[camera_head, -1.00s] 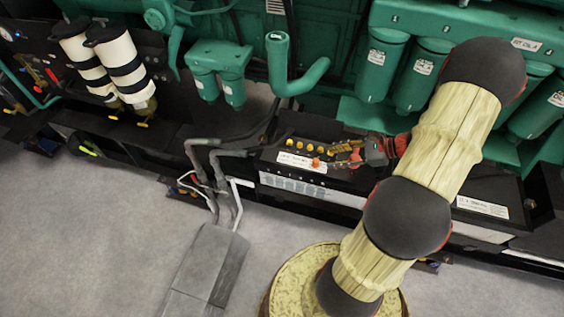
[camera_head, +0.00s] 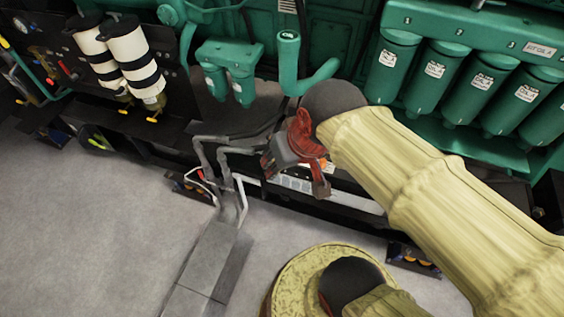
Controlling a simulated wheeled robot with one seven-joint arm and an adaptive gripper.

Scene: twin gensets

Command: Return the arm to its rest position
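My arm, with pale yellow sleeved links and dark joints, reaches in from the lower right. My gripper (camera_head: 296,168), red and dark grey, points down in front of the green engine, over the dark battery box at its foot. Its finger pads do not show clearly, and I see nothing held in it. The arm and gripper hide most of the battery box top; part of its white label (camera_head: 296,183) shows below the gripper. My round yellow base shows at the bottom.
Green filter canisters (camera_head: 433,75) hang in a row at the right, close behind my arm. A green bent pipe (camera_head: 303,76) stands just behind the gripper. White-and-black cylinders (camera_head: 135,62) are at the upper left. Grey conduits (camera_head: 226,170) rise at the left. The grey floor (camera_head: 90,235) is clear.

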